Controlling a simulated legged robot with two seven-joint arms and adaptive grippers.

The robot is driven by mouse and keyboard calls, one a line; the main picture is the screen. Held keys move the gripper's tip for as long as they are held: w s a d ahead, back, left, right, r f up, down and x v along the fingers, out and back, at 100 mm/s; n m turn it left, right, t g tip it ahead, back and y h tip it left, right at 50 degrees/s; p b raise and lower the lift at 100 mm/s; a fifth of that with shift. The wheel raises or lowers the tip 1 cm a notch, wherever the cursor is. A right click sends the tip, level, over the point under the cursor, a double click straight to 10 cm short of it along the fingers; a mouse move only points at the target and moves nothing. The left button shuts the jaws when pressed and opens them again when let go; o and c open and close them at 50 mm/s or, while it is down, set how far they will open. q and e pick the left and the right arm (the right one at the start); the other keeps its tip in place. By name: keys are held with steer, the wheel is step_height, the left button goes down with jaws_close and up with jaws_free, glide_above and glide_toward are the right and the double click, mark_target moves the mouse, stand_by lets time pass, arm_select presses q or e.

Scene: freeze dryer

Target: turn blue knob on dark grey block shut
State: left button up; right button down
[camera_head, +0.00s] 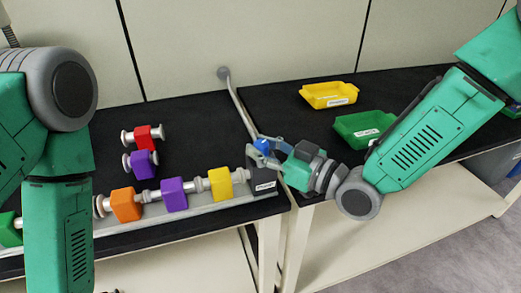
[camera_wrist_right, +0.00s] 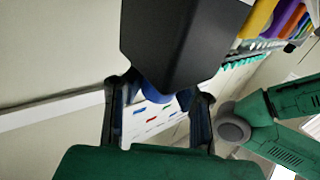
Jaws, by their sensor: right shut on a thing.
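The dark grey block (camera_head: 264,184) with a white label stands at the right end of the row of coloured valves in the head view. Its blue knob (camera_head: 262,145) is on its upper side. My right gripper (camera_head: 268,149) comes from the right and is shut on the blue knob. In the right wrist view the dark block (camera_wrist_right: 180,40) fills the top middle, and the knob (camera_wrist_right: 158,97) shows between the two fingers, partly hidden by the block. The knob's exact angle is hard to tell. My left arm is at the left of the head view; its gripper is out of frame.
Orange (camera_head: 125,203), purple (camera_head: 174,194) and yellow (camera_head: 220,184) valve blocks line the rail left of the dark block. Loose red (camera_head: 143,136) and purple (camera_head: 142,164) valves lie behind. A grey pipe (camera_head: 237,103) rises behind. Yellow (camera_head: 328,95) and green (camera_head: 364,128) trays sit right.

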steer(key=n+g+y, duration=0.2)
steer(key=g, duration=0.2)
steer(key=shift+w+n, duration=0.15)
steer(key=shift+n, duration=0.25)
steer(key=n+g, duration=0.2)
steer(key=g, duration=0.1)
steer(key=n+g+y+b, duration=0.1)
steer(key=n+g, duration=0.1)
steer(key=g, duration=0.1)
steer(key=shift+n+g, duration=0.3)
steer(key=shift+g, duration=0.1)
steer(key=n+g+b, duration=0.1)
steer(key=n+g, duration=0.1)
steer(key=g, duration=0.2)
steer(key=shift+f, duration=0.1)
steer(key=n+g+h+b, duration=0.1)
steer(key=n+g, duration=0.1)
steer(key=g, duration=0.1)
steer(key=shift+n+g+h+b, duration=0.3)
steer(key=shift+n+g+h, duration=0.2)
steer(key=shift+n+g, duration=0.2)
steer(key=shift+r, duration=0.25)
steer(key=c, duration=1.2)
jaws_free()
steer(key=shift+f, duration=0.1)
